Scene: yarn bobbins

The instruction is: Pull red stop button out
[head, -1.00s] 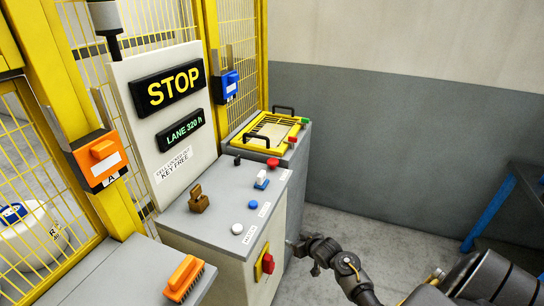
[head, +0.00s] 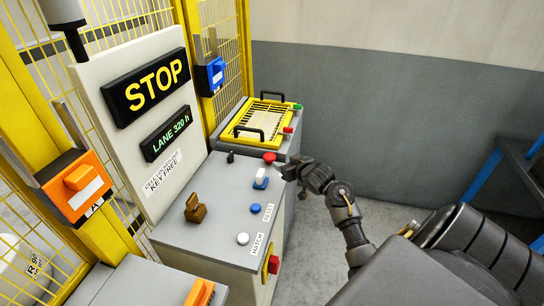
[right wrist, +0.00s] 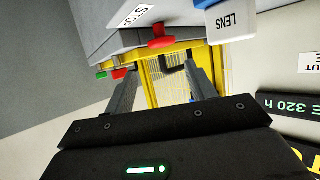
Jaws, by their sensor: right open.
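The red stop button (head: 270,157) stands at the far right corner of the grey console top. In the right wrist view it is a red mushroom head (right wrist: 161,36) beside a STOP label, with its stem showing. My right gripper (head: 284,172) is just in front of the button at the console's right edge. In the right wrist view the gripper (right wrist: 165,64) is open, its two fingers apart with nothing between them touching. The button appears near the fingertips, apart from them. My left gripper is not in view.
A white-and-blue LENS block (right wrist: 232,20) stands close to the button. The console (head: 225,235) also carries blue (head: 255,208) and white (head: 242,238) buttons and a brown key switch (head: 195,208). A yellow-framed hatch (head: 262,120) with black handles lies behind.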

